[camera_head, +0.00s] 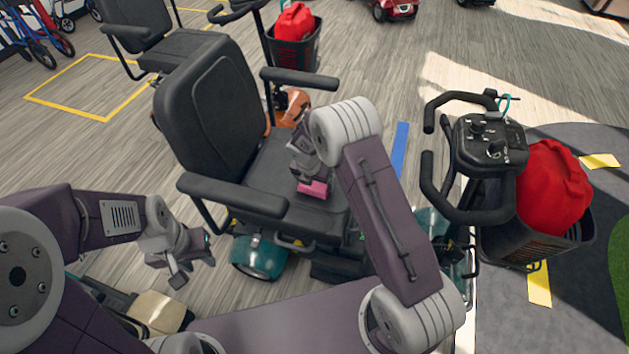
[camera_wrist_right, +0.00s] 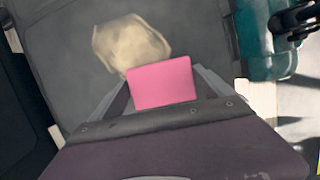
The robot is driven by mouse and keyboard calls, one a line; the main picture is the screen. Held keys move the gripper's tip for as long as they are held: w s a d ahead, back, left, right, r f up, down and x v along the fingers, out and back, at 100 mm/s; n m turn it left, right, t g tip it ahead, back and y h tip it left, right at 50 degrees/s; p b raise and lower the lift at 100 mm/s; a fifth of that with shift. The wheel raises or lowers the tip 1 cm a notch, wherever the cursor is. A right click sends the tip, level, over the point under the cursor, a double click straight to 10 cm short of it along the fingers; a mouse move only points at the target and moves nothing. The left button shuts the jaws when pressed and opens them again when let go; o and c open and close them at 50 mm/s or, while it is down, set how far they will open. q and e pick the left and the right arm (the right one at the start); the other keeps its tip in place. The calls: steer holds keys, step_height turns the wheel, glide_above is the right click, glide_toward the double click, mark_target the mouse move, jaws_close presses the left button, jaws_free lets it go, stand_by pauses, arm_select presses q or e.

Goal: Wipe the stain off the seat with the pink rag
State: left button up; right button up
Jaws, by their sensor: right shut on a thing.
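The pink rag (camera_head: 313,188) is in my right gripper (camera_head: 309,178), which is shut on it over the scooter seat (camera_head: 273,181). The rag also shows in the right wrist view (camera_wrist_right: 161,83), between the fingers. A pale tan stain (camera_wrist_right: 131,43) lies on the dark seat (camera_wrist_right: 70,55) in the right wrist view, just beyond the rag's upper left edge. I cannot tell whether the rag touches the seat. In the head view the stain cannot be made out. My left gripper (camera_head: 188,268) is empty, low at the left of the scooter; its fingers seem apart.
The seat has a tall black backrest (camera_head: 212,108) and an armrest on each side, the near one (camera_head: 232,194) close to my left gripper. At the right are the handlebars (camera_head: 491,140) and a basket (camera_head: 533,240) with a red bag (camera_head: 552,188). Other scooters stand behind.

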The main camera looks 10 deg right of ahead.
steer(key=shift+f, duration=0.5)
